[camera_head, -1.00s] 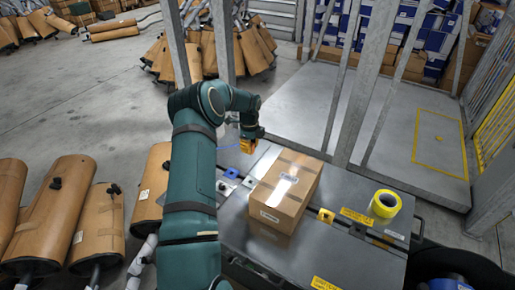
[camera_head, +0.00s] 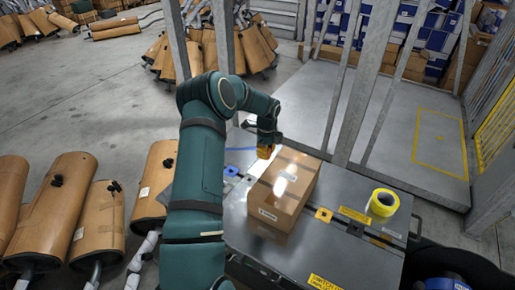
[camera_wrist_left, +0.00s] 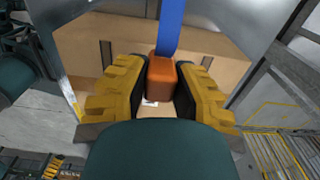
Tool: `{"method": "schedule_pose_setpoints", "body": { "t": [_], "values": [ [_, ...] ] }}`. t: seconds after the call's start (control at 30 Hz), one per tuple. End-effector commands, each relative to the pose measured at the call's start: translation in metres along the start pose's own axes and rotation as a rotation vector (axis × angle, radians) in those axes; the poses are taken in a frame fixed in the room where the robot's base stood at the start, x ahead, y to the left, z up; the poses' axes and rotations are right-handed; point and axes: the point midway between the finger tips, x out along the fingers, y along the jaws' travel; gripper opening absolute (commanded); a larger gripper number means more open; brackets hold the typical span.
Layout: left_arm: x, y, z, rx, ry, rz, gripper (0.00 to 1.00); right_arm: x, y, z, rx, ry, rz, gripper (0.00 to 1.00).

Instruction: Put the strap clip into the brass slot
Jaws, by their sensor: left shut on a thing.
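The strap clip (camera_wrist_left: 161,81) is an orange block on a blue strap (camera_wrist_left: 170,25). In the left wrist view it sits between the yellow-padded fingers of my left gripper (camera_wrist_left: 160,95), which is shut on it. In the head view my left gripper (camera_head: 264,152) is just beyond the far-left end of the cardboard box (camera_head: 283,192), and the blue strap runs off to its left. A yellow, brass-like slot piece (camera_head: 323,214) lies on the grey bench on the box's right side, apart from the gripper. My right gripper is not in view.
The box stands on the grey bench (camera_head: 345,262), between the gripper and the brass piece. A blue slot piece (camera_head: 231,170) lies left of the box. A yellow tape roll (camera_head: 382,203) stands at right. Metal posts (camera_head: 352,100) rise behind the bench.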

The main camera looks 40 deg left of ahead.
Motion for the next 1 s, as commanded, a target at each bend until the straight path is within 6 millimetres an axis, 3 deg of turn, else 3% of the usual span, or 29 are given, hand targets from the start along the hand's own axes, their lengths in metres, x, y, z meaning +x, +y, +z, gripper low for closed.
{"method": "schedule_pose_setpoints", "body": {
  "t": [1.0],
  "values": [
    [0.001,0.0,-0.139,0.004,0.0,-0.001,0.0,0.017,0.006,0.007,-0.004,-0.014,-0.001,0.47]
  ]
}}
